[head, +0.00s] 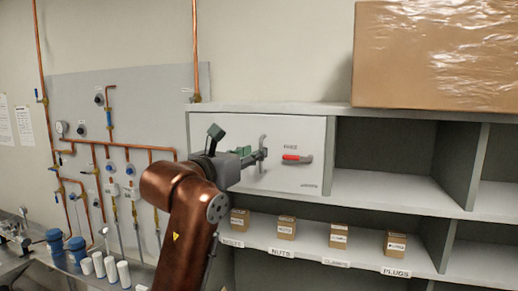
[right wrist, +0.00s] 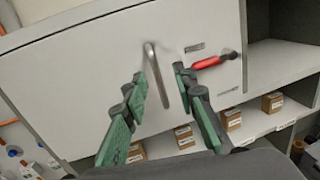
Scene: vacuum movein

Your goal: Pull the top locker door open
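The top locker door (head: 305,135) is a white panel in the upper left of the shelf unit, and it looks shut. It also fills the upper part of the right wrist view (right wrist: 90,75). A metal bar handle (right wrist: 156,70) stands on the door. My right gripper (head: 260,157) is in front of the door's left half. In the right wrist view its green fingers (right wrist: 161,82) are open, one on each side of the bar handle. Contact with the bar cannot be made out. My left gripper is in neither view.
A red lever (head: 297,158) sits on the door right of the handle. Small cardboard boxes (head: 286,228) stand on the shelf below. A large wrapped box (head: 435,55) rests on top. Copper pipes (head: 110,150) run along the left wall above a counter with white cylinders.

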